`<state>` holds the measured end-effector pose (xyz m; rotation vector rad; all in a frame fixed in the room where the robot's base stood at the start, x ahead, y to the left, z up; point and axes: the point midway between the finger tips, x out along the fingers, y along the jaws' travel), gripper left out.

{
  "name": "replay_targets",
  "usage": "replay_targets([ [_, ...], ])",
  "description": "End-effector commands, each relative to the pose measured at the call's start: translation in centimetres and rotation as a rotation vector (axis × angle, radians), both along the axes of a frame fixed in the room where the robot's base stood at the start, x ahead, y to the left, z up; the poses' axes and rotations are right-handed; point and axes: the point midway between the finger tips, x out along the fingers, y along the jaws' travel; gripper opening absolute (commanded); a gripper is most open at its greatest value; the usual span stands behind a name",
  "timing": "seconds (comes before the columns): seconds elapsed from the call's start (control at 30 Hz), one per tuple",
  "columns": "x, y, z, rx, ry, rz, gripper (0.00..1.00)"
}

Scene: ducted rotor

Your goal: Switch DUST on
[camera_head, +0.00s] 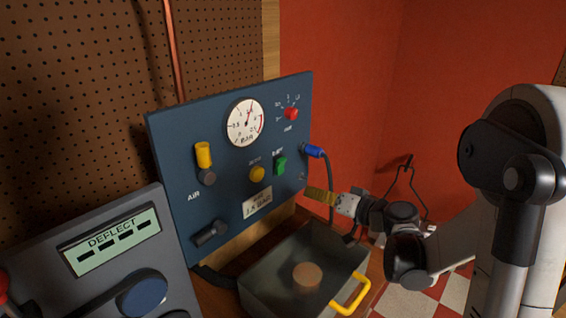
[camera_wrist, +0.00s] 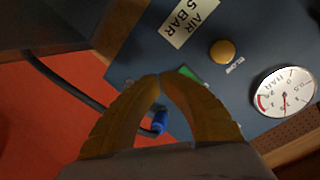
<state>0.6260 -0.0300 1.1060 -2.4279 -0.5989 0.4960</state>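The green rocker switch (camera_head: 280,165) sits on the right part of the blue panel (camera_head: 225,200), under a small label that seems to read DUST. I cannot tell which way it is set. My gripper (camera_head: 309,191) is below and right of the switch, near the panel's right edge. In the wrist view my gripper (camera_wrist: 161,76) has its two yellow fingers meeting at the tips with nothing between them. The green switch (camera_wrist: 188,73) shows just beyond the fingertips there, partly hidden by one finger. The fingertips seem apart from it.
A yellow button (camera_head: 257,174) is left of the switch. A blue plug (camera_head: 314,151) with a dark cable juts out at the panel's right edge. A red knob (camera_head: 291,113) and a gauge (camera_head: 246,122) are above. A metal tray (camera_head: 262,290) with a yellow handle stands below.

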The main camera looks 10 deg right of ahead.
Motion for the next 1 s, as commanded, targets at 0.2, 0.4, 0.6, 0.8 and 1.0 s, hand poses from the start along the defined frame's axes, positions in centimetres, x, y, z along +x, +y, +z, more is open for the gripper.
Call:
replay_targets([
  [0.2,2.0,1.6,1.5,0.000,0.000,0.004,0.00],
  [0.4,4.1,3.1,2.7,-0.001,0.000,0.002,0.00],
  [0.6,5.5,4.0,3.3,-0.001,0.000,0.001,0.00],
  [0.8,6.0,4.4,3.5,0.000,0.001,0.001,0.00],
  [1.0,6.0,4.4,3.5,0.000,0.001,0.001,0.00],
])
